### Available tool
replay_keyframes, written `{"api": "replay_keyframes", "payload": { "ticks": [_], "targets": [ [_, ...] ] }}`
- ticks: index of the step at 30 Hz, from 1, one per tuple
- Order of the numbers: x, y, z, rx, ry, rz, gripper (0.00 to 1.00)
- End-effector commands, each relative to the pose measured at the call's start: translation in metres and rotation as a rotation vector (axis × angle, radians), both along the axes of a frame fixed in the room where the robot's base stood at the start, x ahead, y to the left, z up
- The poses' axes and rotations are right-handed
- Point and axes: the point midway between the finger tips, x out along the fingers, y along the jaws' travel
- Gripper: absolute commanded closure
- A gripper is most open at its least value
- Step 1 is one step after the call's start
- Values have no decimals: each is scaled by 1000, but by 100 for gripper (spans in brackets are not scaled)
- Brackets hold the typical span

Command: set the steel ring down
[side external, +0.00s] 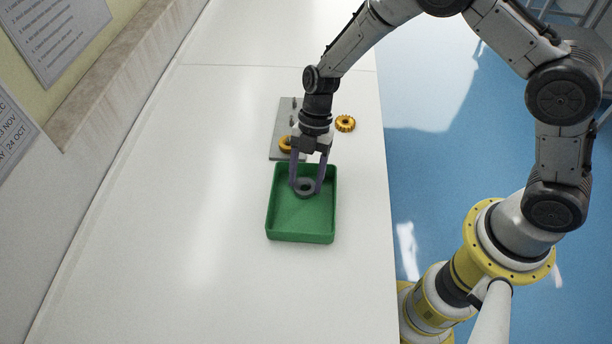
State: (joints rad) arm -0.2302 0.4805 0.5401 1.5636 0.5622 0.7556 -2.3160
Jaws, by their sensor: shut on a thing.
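The steel ring (304,187) is a dark grey ring at the far end of the green tray (301,238), inside its outline as seen from above. My gripper (306,185) points down over that end of the tray, its two fingers shut on the ring from either side. I cannot tell whether the ring touches the tray floor or is held just above it. The rest of the tray floor is bare.
A grey plate (284,119) with upright pegs lies behind the tray, partly hidden by my gripper. A brass ring (285,144) is on the plate. A brass gear (345,123) lies right of it. The white table is clear left of and in front of the tray.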

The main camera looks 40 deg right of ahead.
Motion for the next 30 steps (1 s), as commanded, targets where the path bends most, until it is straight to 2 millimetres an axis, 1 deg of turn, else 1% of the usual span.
{"api": "replay_keyframes", "payload": {
  "ticks": [7,8,12,13,23,26,30],
  "targets": [
    [0,0,-3,0,-1,0,100],
    [0,0,-3,0,0,0,37],
    [0,0,-3,0,0,0,12],
    [0,0,-3,0,0,0,9],
    [0,0,0,0,0,0,9],
    [2,-3,8,2,-1,-1,9],
    [7,-11,31,1,-4,-3,9]
  ]
}}
